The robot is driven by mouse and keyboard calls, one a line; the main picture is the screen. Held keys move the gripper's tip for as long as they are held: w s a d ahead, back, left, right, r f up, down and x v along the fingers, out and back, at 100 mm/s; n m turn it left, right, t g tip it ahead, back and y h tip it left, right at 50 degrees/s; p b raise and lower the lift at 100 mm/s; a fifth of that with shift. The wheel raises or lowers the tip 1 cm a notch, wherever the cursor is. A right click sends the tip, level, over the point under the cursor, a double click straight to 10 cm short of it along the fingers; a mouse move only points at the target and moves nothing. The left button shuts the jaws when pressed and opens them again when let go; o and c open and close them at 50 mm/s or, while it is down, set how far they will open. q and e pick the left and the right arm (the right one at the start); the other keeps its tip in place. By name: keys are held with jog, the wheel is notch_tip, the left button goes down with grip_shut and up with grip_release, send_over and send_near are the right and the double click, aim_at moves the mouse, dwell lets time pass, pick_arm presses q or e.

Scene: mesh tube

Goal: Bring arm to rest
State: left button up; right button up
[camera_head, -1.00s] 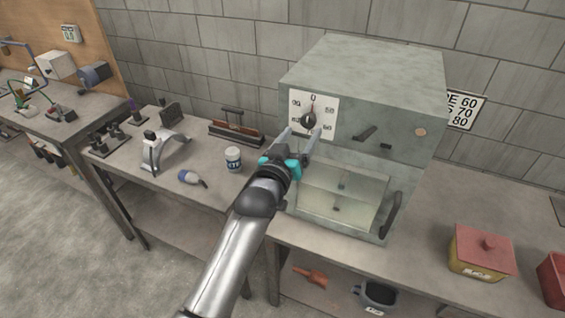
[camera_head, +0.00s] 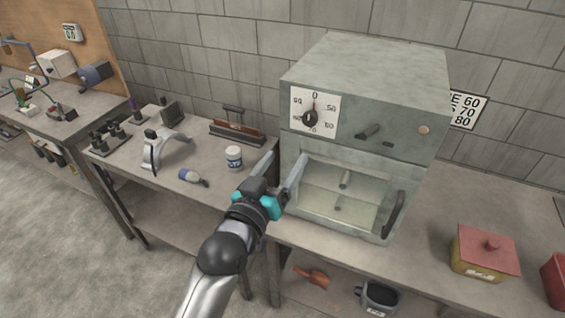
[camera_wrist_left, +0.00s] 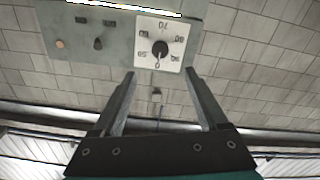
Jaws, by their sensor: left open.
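My left gripper (camera_head: 279,172) is open and empty. It hangs in front of the lower left part of a grey-green cabinet machine (camera_head: 365,85), below its dial and apart from the dial. The black dial knob (camera_head: 310,118) sits on a white numbered plate on the machine's front. In the left wrist view the two fingers (camera_wrist_left: 166,82) are spread with nothing between them, and the knob (camera_wrist_left: 160,49) shows beyond their tips. My right gripper is not in view.
The machine's front handle (camera_head: 394,214) sticks out at right. A red-lidded box (camera_head: 482,252) stands on the right bench.

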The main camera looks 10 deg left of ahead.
pick_arm(q)
jog(key=s+a+f+g+y+b, duration=0.1)
jog(key=s+a+f+g+b, duration=0.2)
jog(key=f, duration=1.3)
jog(key=s+a+f+g+y+b, duration=0.1)
jog(key=s+f+g+b, duration=0.3)
jog(key=f, duration=1.2)
jog(key=s+a+f+g+y+b, duration=0.15)
jog(key=s+f+b, duration=0.4)
jog(key=f, duration=1.05)
jog(key=s+a+f+g+b, duration=0.2)
jog(key=s+a+f+b, duration=0.1)
jog(key=s+f, duration=0.5)
jog(key=s+a+f+m+g+y+b, duration=0.1)
jog(key=s+a+f+g+b, duration=0.2)
jog(key=s+f, duration=0.6)
jog(key=s+a+f+g+y+b, duration=0.1)
jog(key=s+a+f+g+b, duration=0.1)
jog(key=s+f, duration=0.6)
jog(key=s+b, duration=0.1)
jog(key=s, duration=0.4)
jog(key=shift+s+a+f+m+g, duration=0.3)
jog(key=shift+s+a+f+g, duration=0.05)
jog(key=shift+s+a+f, duration=0.05)
